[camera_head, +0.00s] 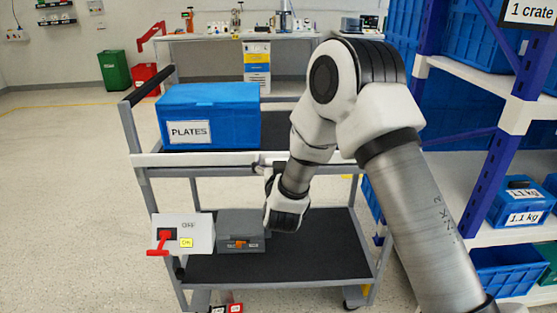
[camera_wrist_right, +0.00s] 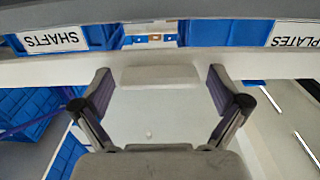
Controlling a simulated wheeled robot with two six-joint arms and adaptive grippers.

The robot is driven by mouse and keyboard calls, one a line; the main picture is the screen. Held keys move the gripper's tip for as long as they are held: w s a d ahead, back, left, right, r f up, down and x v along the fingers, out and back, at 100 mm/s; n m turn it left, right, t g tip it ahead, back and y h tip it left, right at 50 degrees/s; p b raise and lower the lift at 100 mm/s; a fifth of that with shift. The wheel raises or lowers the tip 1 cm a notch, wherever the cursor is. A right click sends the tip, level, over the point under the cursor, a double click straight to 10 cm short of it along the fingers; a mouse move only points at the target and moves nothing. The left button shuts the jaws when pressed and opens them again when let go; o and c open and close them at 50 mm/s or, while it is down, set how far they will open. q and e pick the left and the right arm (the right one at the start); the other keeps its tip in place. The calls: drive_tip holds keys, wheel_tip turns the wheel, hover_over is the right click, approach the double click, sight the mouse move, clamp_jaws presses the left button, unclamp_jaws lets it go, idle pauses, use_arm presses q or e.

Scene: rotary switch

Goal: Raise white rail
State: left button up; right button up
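The white rail (camera_head: 200,159) runs level along the front of the cart's upper shelf, below the blue PLATES crate. It also crosses the right wrist view as a pale band (camera_wrist_right: 45,70). My right gripper (camera_head: 263,166) is at the rail's middle, its hand mostly hidden by my own arm. In the wrist view, the two fingers of the right gripper (camera_wrist_right: 160,78) are spread apart on either side of a pale stretch of the rail. Nothing is visibly clamped, and I cannot tell whether they touch it. My left gripper is not in view.
The cart's lower shelf (camera_head: 320,262) is mostly bare. A grey box (camera_head: 240,226) and a white switch box (camera_head: 197,229) with a red lever are at its left. The blue PLATES crate (camera_head: 225,105) stands above the rail. Blue-posted shelving (camera_head: 487,195) borders the right.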

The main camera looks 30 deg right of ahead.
drive_tip(key=v, duration=1.2)
drive_tip(key=shift+s, duration=0.1)
